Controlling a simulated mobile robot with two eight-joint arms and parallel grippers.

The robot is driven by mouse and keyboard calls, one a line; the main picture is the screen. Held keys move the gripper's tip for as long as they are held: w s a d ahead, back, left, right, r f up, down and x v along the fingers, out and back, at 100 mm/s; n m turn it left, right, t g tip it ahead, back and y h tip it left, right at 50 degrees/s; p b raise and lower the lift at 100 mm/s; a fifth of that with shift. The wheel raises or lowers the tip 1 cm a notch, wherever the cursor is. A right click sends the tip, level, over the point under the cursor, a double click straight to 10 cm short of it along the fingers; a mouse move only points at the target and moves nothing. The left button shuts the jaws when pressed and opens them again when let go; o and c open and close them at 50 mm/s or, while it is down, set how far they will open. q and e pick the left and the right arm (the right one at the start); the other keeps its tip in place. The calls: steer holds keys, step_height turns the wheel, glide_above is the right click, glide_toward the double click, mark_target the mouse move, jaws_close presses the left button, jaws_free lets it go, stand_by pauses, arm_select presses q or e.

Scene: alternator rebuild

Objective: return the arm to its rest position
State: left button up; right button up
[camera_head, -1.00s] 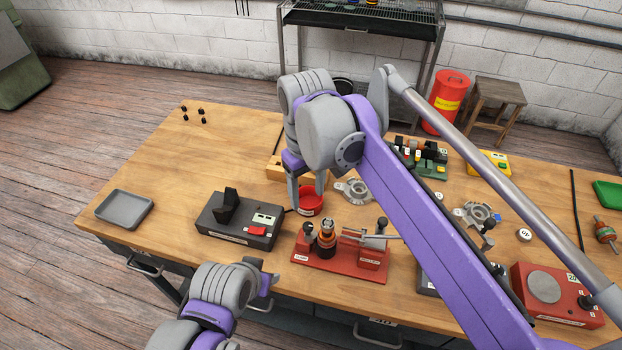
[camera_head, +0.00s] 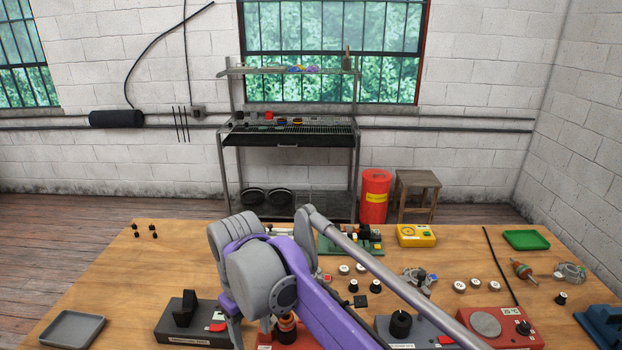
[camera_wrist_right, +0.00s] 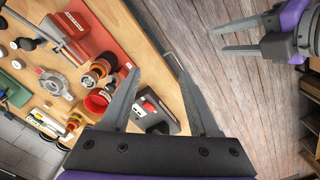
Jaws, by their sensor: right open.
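My right arm, purple and grey, reaches over the workbench from the lower right in the head view. Its gripper (camera_head: 250,328) points down between the black tester and the red fixture, partly cut by the lower edge. In the right wrist view the right gripper's fingers (camera_wrist_right: 159,72) are wide apart with nothing between them. They appear above the bench's front edge, near the black tester (camera_wrist_right: 155,112). My left gripper (camera_wrist_right: 218,40) shows at the top right of the wrist view, its fingers apart and empty, over the wooden floor. It is outside the head view.
The black tester (camera_head: 190,330) and a grey tray (camera_head: 68,330) are at the front left. The red fixture (camera_head: 270,345) is partly hidden by my arm. The left bench middle is clear.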

steer(key=s+d+f+m+t, duration=0.1)
steer(key=d+f+m, duration=0.1)
steer(key=d, duration=0.6)
steer(key=s+d+f+m+t, duration=0.1)
steer(key=s+d+f+m, duration=0.1)
steer(key=d, duration=0.5)
steer(key=s+d+f+m+t, duration=0.3)
steer(key=s+d+f+m, duration=0.2)
steer(key=s+d+f, duration=0.5)
steer(key=d, duration=0.3)
steer(key=shift+s+d+f+m+t, duration=0.25)
steer(key=shift+d+f+m+t, duration=0.05)
steer(key=shift+f+m+t, duration=0.1)
